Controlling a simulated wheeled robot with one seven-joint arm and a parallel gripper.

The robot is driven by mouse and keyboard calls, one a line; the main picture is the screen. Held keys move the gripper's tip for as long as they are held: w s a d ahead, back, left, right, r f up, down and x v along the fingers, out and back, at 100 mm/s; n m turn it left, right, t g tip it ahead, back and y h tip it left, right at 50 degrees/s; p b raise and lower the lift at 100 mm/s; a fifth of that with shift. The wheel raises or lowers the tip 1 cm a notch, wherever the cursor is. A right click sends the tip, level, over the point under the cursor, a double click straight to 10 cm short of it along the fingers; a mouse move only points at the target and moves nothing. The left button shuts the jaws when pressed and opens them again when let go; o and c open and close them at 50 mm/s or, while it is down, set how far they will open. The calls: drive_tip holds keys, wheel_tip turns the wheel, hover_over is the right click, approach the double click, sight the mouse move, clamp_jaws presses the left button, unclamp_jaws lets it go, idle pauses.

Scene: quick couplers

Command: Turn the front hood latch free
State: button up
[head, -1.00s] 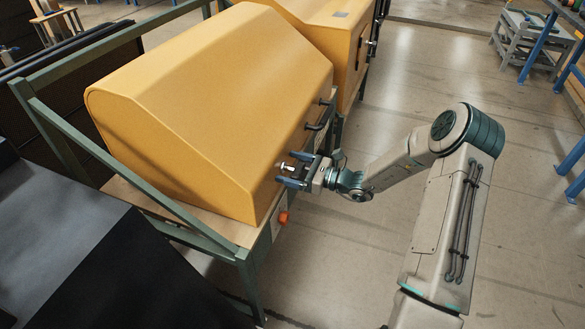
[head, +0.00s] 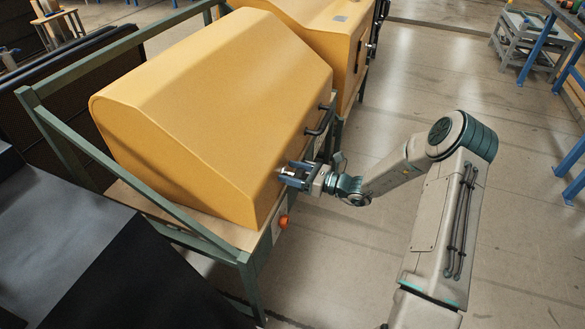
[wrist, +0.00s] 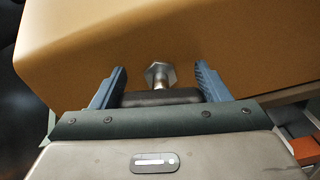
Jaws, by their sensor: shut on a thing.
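The yellow hood (head: 205,120) sits closed on a green-framed stand. The front hood latch, a dark bar (wrist: 160,98) with a metal hex bolt (wrist: 160,75), is at the hood's lower right face. In the head view the latch is mostly hidden by my fingers. My gripper (head: 289,174) is at the hood face, with its blue fingers closed on the latch. In the wrist view my gripper (wrist: 160,88) has one finger at each end of the dark bar. The bar lies across the gap between them.
A dark handle (head: 322,120) sticks out of the hood beyond my gripper. An orange knob (head: 283,221) is on the stand's side below. A second yellow hood (head: 335,35) stands behind.

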drive_tip(key=m+p, duration=0.3)
drive_tip(key=shift+w+r+m, duration=0.1)
drive_tip(key=shift+m, duration=0.3)
drive_tip(key=m+p, duration=0.2)
drive_tip(key=m, duration=0.1)
drive_tip(key=shift+w+d+m, duration=0.1)
drive_tip(key=shift+m, duration=0.2)
drive_tip(key=m+p, duration=0.1)
drive_tip(key=m, duration=0.1)
drive_tip(key=m+p, duration=0.1)
drive_tip(key=m, duration=0.1)
drive_tip(key=shift+f, duration=0.4)
drive_tip(key=shift+f+m+p, duration=0.2)
drive_tip(key=shift+m+p, duration=0.4)
drive_tip(key=shift+m, duration=1.4)
drive_tip(key=o, duration=1)
drive_tip(key=shift+w+d, duration=0.1)
